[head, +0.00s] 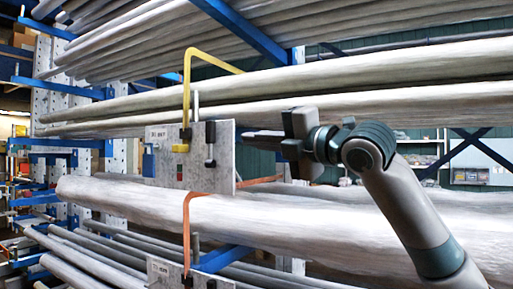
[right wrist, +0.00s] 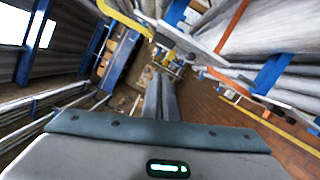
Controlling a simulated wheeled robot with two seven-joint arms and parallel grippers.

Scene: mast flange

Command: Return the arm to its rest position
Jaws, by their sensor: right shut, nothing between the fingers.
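My right arm (head: 405,205) comes in from the lower right of the head view. My right gripper (head: 252,137) points left, with its fingers close beside the right edge of a grey metal plate (head: 222,165). I cannot tell whether they touch the plate. The gripper also shows in the right wrist view (right wrist: 160,95), where its fingers lie together with nothing between them. The plate carries black clamps (head: 210,140) and a blue part (head: 148,160). My left gripper is not in view.
Racks hold long grey poles (head: 300,105) above and a thick wrapped bundle (head: 300,225) below. A yellow bent bar (head: 187,85) and an orange strap (head: 187,225) run by the plate. Blue rack arms (head: 240,30) stick out. The right wrist view shows brick-coloured floor (right wrist: 225,115).

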